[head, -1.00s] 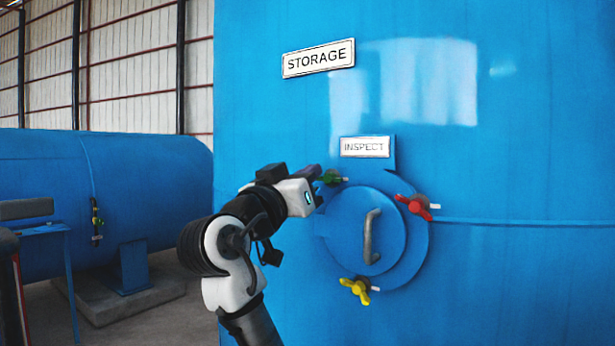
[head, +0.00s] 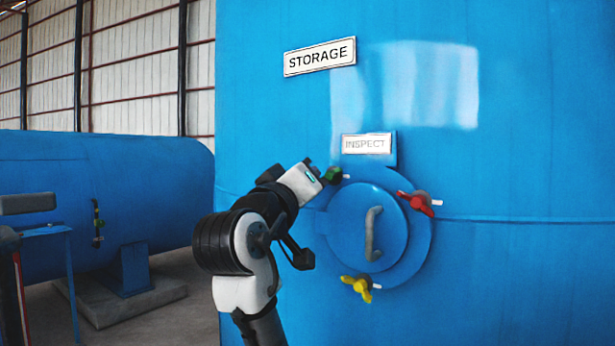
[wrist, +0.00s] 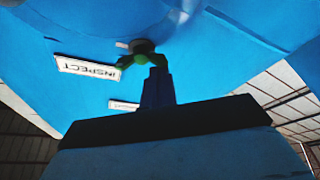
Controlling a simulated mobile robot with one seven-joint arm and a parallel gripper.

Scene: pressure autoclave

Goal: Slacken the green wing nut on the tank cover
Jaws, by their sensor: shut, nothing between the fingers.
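The round blue tank cover (head: 345,228) with a grey curved handle is on the big blue tank. The green wing nut (head: 333,175) is at the cover's upper left, on a pale stud. My gripper (head: 318,170) is right beside it on the left. In the wrist view the shut fingers (wrist: 157,84) reach up to the green wing nut (wrist: 137,57), their tips at or against one wing. I cannot tell whether they touch. Nothing shows between the fingers. The wrist body hides the lower part of that view.
A red wing nut (head: 418,203) is at the cover's right and a yellow one (head: 358,287) at its bottom. An INSPECT sign (head: 367,144) sits just above the cover, near the green nut. A blue horizontal tank (head: 150,185) lies at left.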

